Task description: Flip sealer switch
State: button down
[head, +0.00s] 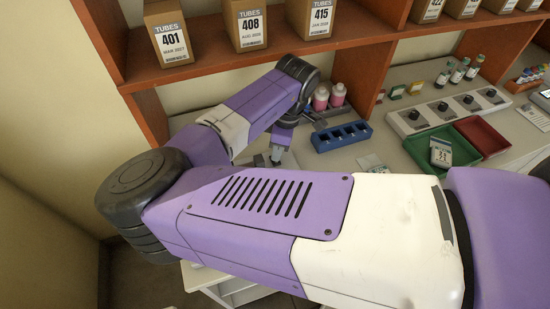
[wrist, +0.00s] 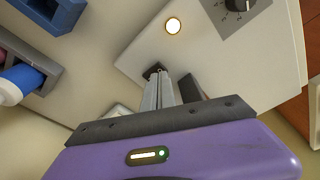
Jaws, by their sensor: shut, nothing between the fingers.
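The sealer (wrist: 225,60) is a pale beige box that fills the upper middle of the wrist view. A round lamp (wrist: 173,25) glows on its face, and a black dial (wrist: 238,4) sits at the top edge. A small black switch (wrist: 152,70) shows right at my fingertips. My gripper (wrist: 159,78) is shut and empty, its tips against or just over the switch; I cannot tell whether they touch. In the head view my gripper (head: 276,158) is small beneath my bent arm, and the sealer is largely hidden there.
A blue rack (head: 342,136) stands right of my gripper, with pink bottles (head: 321,98) behind it. A knobbed panel (head: 450,110), green tray (head: 422,150) and red tray (head: 482,134) lie farther right. A wooden shelf (head: 220,62) with tube boxes (head: 168,35) runs above the bench.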

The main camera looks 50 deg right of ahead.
jog(key=shift+f+b, duration=0.4)
jog(key=shift+f, duration=0.5)
dwell(0.3)
notch_tip(320, 180, up, 7)
jog(key=p, duration=0.7)
dwell(0.8)
